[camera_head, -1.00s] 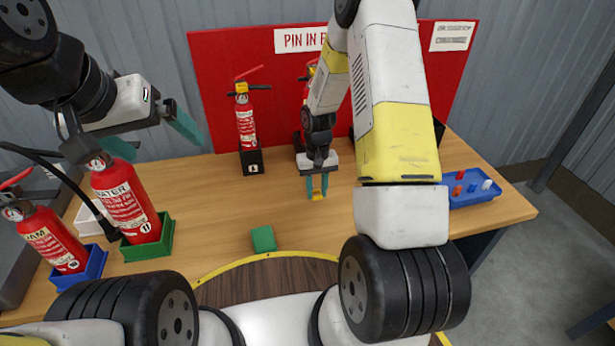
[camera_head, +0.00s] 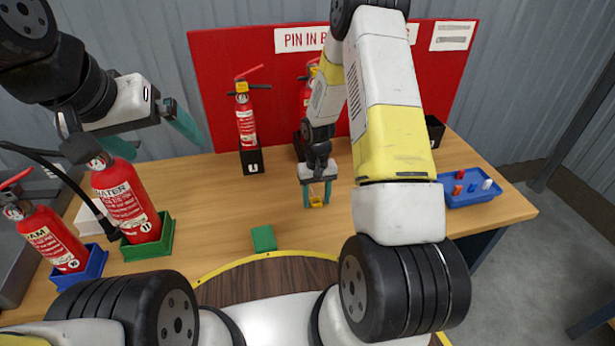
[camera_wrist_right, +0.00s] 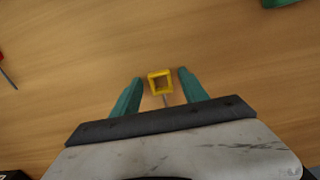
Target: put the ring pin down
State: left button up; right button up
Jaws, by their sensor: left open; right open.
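The ring pin (camera_wrist_right: 160,82) has a yellow square ring and a thin grey shaft. In the right wrist view it lies between the two teal fingers of my right gripper (camera_wrist_right: 160,92), with a gap on each side. In the head view the yellow ring (camera_head: 316,202) shows at the fingertips of my right gripper (camera_head: 317,200), over the wooden table (camera_head: 215,195). Whether the pin rests fully on the table is hard to tell. My left gripper (camera_head: 155,135) is open and empty at the upper left, above the water extinguisher (camera_head: 125,200).
A foam extinguisher (camera_head: 50,240) stands in a blue holder at the left. Another extinguisher (camera_head: 246,120) stands before the red board (camera_head: 220,60). A green block (camera_head: 264,238) lies near the front edge. A blue tray (camera_head: 468,199) with small pegs is at the right. Table around the pin is clear.

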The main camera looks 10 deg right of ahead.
notch_tip(320, 180, up, 12)
notch_tip(320, 180, up, 8)
jog(key=t, duration=0.1)
send_over(316, 200)
jog(key=s, duration=0.1)
jog(key=s+a+r+t+y, duration=0.2)
jog(key=s+r+t, duration=0.4)
jog(key=s+r, duration=1.4)
jog(key=shift+s, duration=0.4)
jog(key=shift+a, duration=0.1)
jog(key=shift+c, duration=0.2)
